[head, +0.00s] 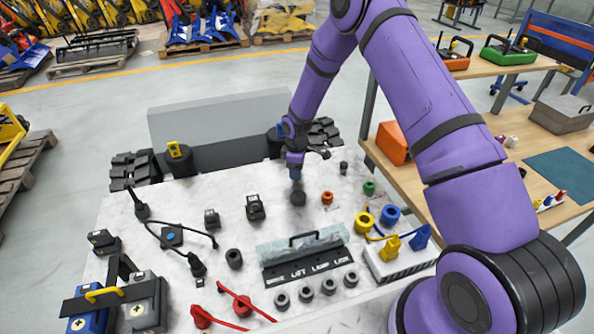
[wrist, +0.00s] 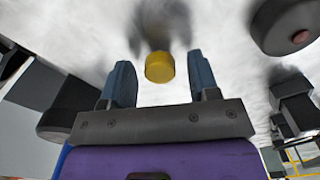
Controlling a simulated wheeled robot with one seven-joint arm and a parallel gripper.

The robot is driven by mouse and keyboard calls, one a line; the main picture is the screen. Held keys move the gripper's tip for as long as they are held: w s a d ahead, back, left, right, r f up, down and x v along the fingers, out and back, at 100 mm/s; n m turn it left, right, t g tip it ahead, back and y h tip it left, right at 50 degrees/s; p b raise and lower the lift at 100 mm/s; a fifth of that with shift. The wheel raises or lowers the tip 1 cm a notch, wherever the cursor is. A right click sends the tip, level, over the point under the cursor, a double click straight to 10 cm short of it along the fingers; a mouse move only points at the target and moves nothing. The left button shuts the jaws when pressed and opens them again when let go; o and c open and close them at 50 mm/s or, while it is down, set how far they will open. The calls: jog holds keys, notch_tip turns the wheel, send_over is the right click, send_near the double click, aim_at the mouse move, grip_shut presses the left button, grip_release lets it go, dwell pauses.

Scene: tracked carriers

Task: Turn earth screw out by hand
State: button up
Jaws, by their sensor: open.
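My gripper (head: 296,178) points down over the pale machine top, and a dark round knob-like piece (head: 298,199) stands just below its fingertips in the head view. In the wrist view the two blue-grey fingers of my gripper (wrist: 160,72) are spread apart. A short yellow round piece (wrist: 160,67) shows between them, apart from both fingers, with a blurred dark patch behind it. It may be the earth screw, but no label shows this. I cannot tell whether it is the dark piece of the head view.
Close around stand an orange ring (head: 327,198), a green cap (head: 369,187) and a black socket block (head: 255,207). A black panel (head: 310,266) with a handle lies in front. A wooden bench (head: 480,150) is at the right. A dark round post (wrist: 287,25) shows in the wrist view.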

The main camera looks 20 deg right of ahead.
jog(key=c, duration=0.8)
jog(key=shift+n, duration=0.5)
jog(key=o, duration=0.5)
jog(key=shift+n, duration=0.4)
jog(key=o, duration=0.4)
jog(key=shift+r, duration=0.1)
